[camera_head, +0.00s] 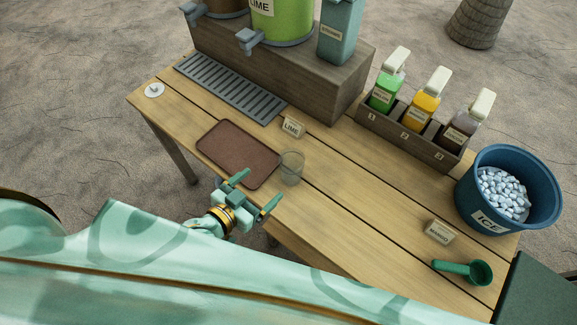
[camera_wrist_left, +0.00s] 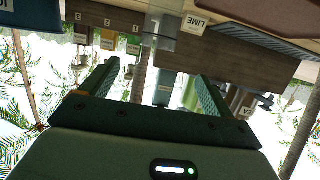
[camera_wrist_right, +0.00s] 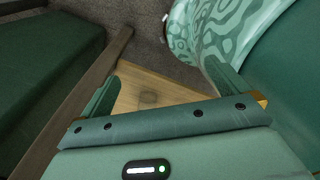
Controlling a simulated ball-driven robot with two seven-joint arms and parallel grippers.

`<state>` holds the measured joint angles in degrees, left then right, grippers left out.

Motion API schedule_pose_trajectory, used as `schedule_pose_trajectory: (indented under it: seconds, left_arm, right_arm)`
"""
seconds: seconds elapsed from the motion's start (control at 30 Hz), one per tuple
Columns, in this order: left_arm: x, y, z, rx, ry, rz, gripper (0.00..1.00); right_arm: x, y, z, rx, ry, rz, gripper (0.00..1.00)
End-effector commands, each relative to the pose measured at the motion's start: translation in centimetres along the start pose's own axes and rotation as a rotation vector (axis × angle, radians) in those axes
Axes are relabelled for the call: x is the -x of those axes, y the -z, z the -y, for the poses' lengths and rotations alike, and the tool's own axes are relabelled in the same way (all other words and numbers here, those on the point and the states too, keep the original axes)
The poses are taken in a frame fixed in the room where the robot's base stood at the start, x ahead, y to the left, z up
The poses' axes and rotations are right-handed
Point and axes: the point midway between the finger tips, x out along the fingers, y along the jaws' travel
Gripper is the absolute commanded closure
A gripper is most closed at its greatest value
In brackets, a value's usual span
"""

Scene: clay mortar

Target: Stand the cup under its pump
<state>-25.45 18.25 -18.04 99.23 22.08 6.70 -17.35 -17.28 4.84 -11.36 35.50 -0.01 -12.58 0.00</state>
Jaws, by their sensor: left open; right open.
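A clear cup (camera_head: 291,168) stands upright on the table by the right edge of a brown tray (camera_head: 238,153). It also shows in the left wrist view (camera_wrist_left: 160,28). Three bottles with white pump heads stand in a wooden rack numbered 1 to 3: green (camera_head: 385,93), yellow (camera_head: 424,108) and dark purplish-brown (camera_head: 459,128). My left gripper (camera_head: 254,190) is open and empty, near the front edge of the table, just short of the cup, with its fingers pointing toward it. My right gripper (camera_wrist_right: 160,72) is open and shows only in its wrist view.
A LIME card (camera_head: 292,127) stands behind the cup; a MANGO card (camera_head: 440,232) stands at the right. A green scoop (camera_head: 466,271) and a blue ICE bucket (camera_head: 468,196) are at the right end. A drip grate (camera_head: 230,88) lies before the wooden dispenser stand (camera_head: 290,75).

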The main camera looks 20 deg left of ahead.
Motion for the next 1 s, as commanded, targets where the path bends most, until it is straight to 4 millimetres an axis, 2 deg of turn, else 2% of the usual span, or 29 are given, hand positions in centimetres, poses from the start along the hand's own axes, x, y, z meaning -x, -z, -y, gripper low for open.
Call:
schedule_pose_trajectory:
  seconds: [0.03,0.13,0.3,0.53,0.63,0.8,1.0]
  left_arm:
    - [-1.5,-0.1,0.0,0.002,0.001,-0.005,0.12]
    - [-4.0,-0.2,0.0,0.001,0.001,-0.002,0.12]
    - [-7.3,-0.2,0.0,0.001,0.001,0.0,0.12]
    - [-9.3,-0.1,-0.1,0.001,0.0,0.002,0.12]
    - [-11.0,0.2,-0.2,0.001,0.0,0.0,0.12]
    - [-13.3,0.1,-0.2,0.0,0.0,0.003,0.12]
    - [-13.6,0.3,-0.2,0.0,0.0,0.003,0.12]
  right_arm:
    - [-0.4,-0.6,0.8,-0.001,0.01,0.01,0.0]
    - [-0.8,-1.1,1.7,-0.002,0.022,0.018,0.0]
    - [-1.6,-0.4,1.3,0.001,0.017,0.009,0.0]
    - [-1.8,-0.6,1.2,-0.002,0.016,0.002,0.0]
    - [-2.1,-0.9,1.4,-0.008,0.018,-0.004,0.0]
    - [-3.0,-1.1,0.3,0.002,0.004,0.025,0.0]
    - [-3.0,-0.3,-0.4,0.001,-0.005,0.011,0.0]
